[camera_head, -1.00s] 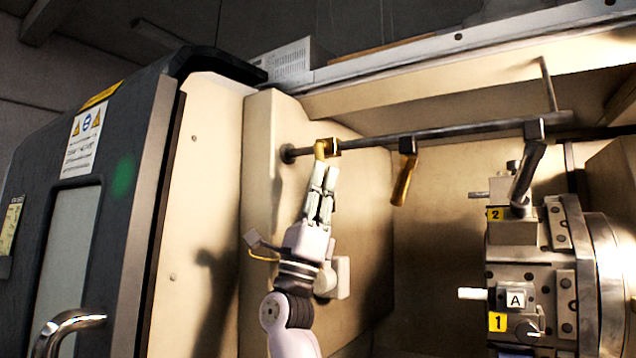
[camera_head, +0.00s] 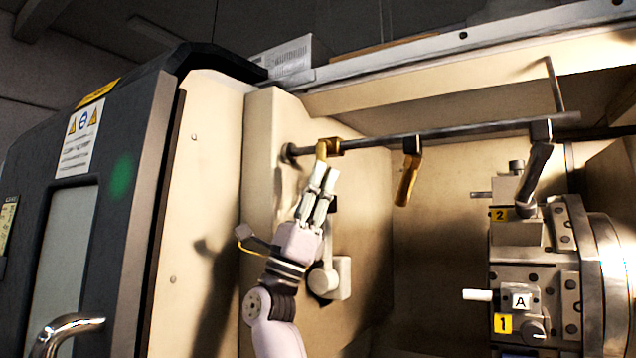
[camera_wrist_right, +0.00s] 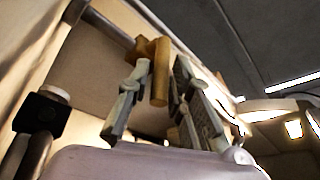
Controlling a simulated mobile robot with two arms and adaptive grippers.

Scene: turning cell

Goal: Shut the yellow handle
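A yellow handle (camera_head: 328,147) hangs on the left end of a grey bar across the top of the machine opening. A second yellow handle (camera_head: 408,178) hangs farther right on the bar, apart from my grippers. My right gripper (camera_head: 325,177) reaches up from below to the left yellow handle. In the right wrist view this handle (camera_wrist_right: 160,80) lies between the two fingers of the right gripper (camera_wrist_right: 161,68). The fingers stand apart, with a small gap on the right side; contact on the left cannot be told. The fingers partly hide the handle's lower end in the head view. My left gripper is not in view.
The bar (camera_head: 460,133) also carries a dark lever (camera_head: 537,170) at the right. A tool turret (camera_head: 550,275) with numbered labels stands at the lower right. The dark door (camera_head: 110,220) with a metal grip is at the left. A beige wall lies behind my right arm.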

